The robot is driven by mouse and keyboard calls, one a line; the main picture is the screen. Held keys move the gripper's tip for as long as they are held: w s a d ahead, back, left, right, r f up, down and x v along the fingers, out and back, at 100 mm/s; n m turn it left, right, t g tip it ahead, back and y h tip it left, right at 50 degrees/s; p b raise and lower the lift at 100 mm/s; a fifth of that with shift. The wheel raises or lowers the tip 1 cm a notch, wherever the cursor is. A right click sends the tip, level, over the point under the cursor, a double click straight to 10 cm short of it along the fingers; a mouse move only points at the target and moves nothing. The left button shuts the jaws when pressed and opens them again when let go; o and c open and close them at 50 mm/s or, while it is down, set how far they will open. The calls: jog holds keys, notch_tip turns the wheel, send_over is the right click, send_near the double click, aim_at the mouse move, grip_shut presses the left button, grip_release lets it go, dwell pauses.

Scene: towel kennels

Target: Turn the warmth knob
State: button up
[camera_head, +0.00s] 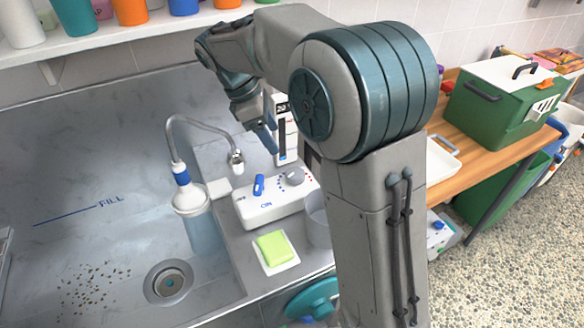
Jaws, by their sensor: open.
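A grey round knob (294,177) sits on the right part of a white control box (262,212), with small red and blue dots around it; I take it as the warmth knob. A blue lever (258,186) stands up from the same box, left of the knob. My gripper (266,140) hangs above and behind the box, up and to the left of the knob, apart from it and pointing down. It is open, and I see nothing in it. My arm covers the area right of the box.
A hose tap (236,160) and a bottle (193,210) stand left of the box. A clear cup (317,220) and a green sponge (272,247) are close in front. A white display unit (284,140) stands behind. A shelf of cups (130,30) runs above.

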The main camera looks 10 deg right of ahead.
aim_at(294, 172)
jog(key=x, duration=1.3)
jog(key=shift+s, duration=0.1)
jog(key=c, duration=1)
